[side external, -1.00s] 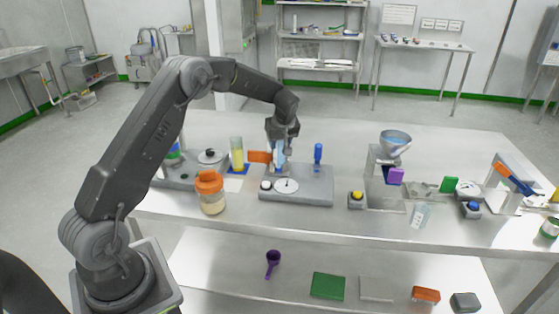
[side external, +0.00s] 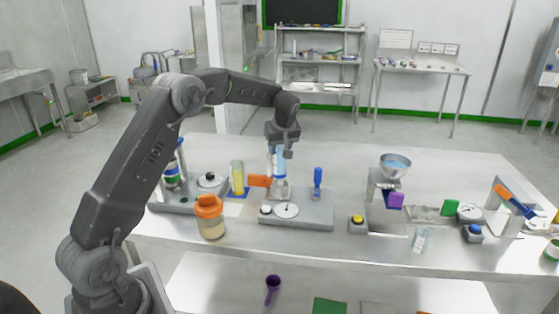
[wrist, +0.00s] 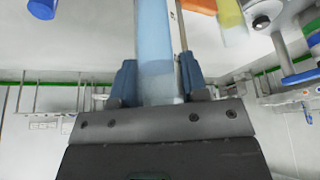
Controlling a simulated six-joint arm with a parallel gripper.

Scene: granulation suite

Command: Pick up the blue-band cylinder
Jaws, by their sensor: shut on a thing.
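The blue-band cylinder (side external: 279,168) is pale blue and upright at the grey station with a round dial (side external: 310,212). My gripper (side external: 281,150) is above the station, shut on the cylinder's upper part. In the wrist view the cylinder (wrist: 155,45) runs away from the camera between the two blue fingers of my gripper (wrist: 156,80). I cannot tell whether its lower end touches the grey holder under it.
An orange block (side external: 259,181) and a yellow cylinder (side external: 237,178) stand close on the left. A blue-handled tool (side external: 318,178) stands on the right. An orange-lidded jar (side external: 210,218) is at the front left. A funnel stand (side external: 395,168) is farther right.

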